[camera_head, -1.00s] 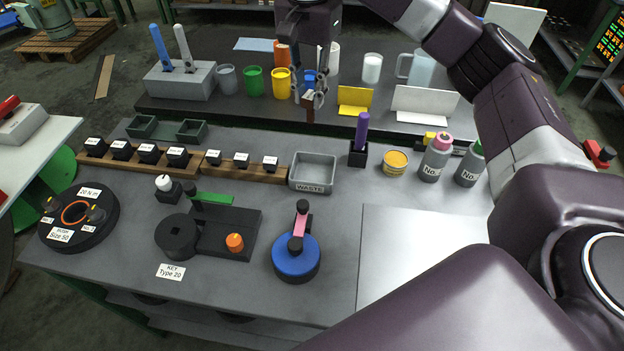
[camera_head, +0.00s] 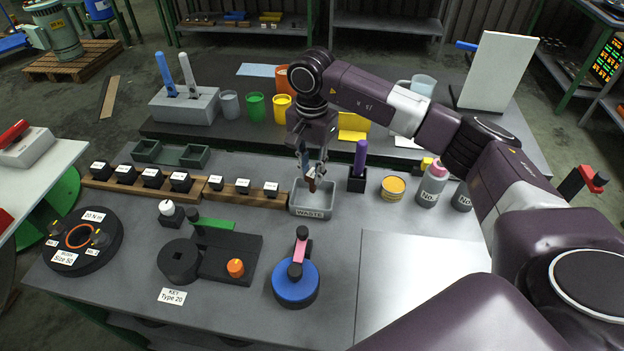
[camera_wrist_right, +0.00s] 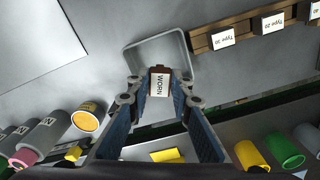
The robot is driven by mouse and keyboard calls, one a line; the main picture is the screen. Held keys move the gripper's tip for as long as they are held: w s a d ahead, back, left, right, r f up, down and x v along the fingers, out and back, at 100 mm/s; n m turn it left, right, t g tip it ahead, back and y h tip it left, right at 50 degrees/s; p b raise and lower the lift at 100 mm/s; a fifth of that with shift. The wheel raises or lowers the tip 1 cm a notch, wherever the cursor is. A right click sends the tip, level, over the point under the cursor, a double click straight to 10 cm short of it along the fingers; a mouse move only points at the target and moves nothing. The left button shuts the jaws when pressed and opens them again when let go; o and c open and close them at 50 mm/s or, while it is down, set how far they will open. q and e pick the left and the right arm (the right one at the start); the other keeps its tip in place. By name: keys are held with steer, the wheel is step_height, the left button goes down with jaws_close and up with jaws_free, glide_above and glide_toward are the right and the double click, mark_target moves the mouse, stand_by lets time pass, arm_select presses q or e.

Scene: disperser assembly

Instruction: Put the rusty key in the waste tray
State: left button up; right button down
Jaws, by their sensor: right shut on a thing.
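The rusty key (camera_head: 311,185) is small and brown, and it hangs from the fingertips of my right gripper (camera_head: 313,170). In the right wrist view the key (camera_wrist_right: 158,85) carries a white label reading "WORN" and sits between the fingertips (camera_wrist_right: 159,92). The waste tray (camera_head: 328,211) is a grey open box with a "WASTE" label on its front. The key is over the tray's opening; I cannot tell whether its lower end is below the rim. The tray also shows in the right wrist view (camera_wrist_right: 134,56), just beyond the key. My left gripper is not in view.
A wooden rack (camera_head: 243,191) with labelled black blocks stands left of the tray. A black holder (camera_head: 356,181) with a purple stick, a yellow-topped can (camera_head: 394,188) and bottles (camera_head: 432,187) stand to the right. A blue round part (camera_head: 295,283) is in front.

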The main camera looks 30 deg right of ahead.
mark_target(312, 183)
step_height(312, 183, down, 3)
steer(key=shift+s+f+p, duration=0.1)
steer(key=shift+f+p, duration=0.05)
steer(key=shift+p, duration=0.35)
steer(key=shift+f, duration=0.4)
steer(key=shift+f, duration=0.1)
steer(key=shift+f, duration=0.15)
steer(key=c, duration=1.7)
jaws_free()
steer(key=shift+c, duration=0.2)
